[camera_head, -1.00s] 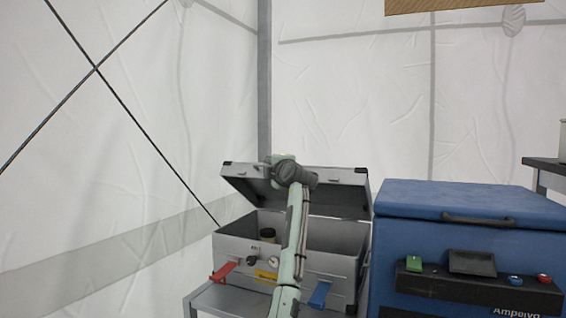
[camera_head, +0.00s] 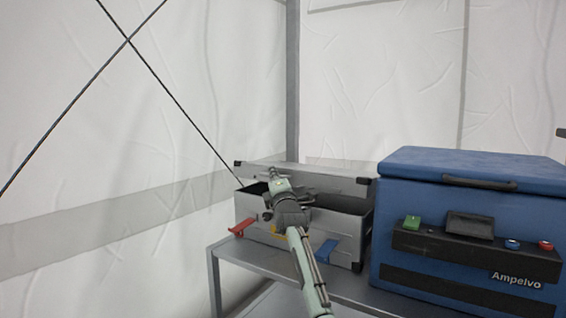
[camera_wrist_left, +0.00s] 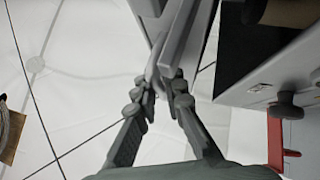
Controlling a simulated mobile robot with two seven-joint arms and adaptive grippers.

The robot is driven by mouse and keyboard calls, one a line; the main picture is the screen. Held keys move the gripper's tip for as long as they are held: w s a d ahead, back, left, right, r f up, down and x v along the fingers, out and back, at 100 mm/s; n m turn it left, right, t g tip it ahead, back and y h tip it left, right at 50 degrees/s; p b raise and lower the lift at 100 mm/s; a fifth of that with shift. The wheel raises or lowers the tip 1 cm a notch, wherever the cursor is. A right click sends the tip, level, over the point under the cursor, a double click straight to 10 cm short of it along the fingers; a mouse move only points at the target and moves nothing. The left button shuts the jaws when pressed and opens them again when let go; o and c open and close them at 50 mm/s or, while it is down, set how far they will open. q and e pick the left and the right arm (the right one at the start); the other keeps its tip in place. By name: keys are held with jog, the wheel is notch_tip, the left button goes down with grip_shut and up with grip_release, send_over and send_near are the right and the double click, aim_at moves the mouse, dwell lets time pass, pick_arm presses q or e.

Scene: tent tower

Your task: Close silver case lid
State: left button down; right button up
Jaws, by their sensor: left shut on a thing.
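In the left wrist view my left gripper (camera_wrist_left: 163,88) is shut on the edge of the lid (camera_wrist_left: 180,40). My arm hides part of the case front. My right gripper is in neither view.
A blue cooler box (camera_head: 430,210) with a black handle and panel stands close to the right of the case. The grey shelf (camera_head: 228,256) has a little bare room in front of the case. White tent walls (camera_head: 400,90) and a corner pole (camera_head: 292,80) stand behind.

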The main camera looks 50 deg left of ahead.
pick_arm(q)
notch_tip(320, 180, down, 6)
jog(key=s+n+y, duration=0.1)
jog(key=n+y, duration=0.1)
jog(key=shift+s+d+p, duration=0.25)
jog(key=shift+d+p, duration=0.05)
jog(key=shift+p, duration=0.05)
jog(key=shift+f, duration=0.2)
jog(key=c, duration=1.9)
grip_release()
jog(key=v, duration=1.2)
jog(key=shift+r, duration=0.1)
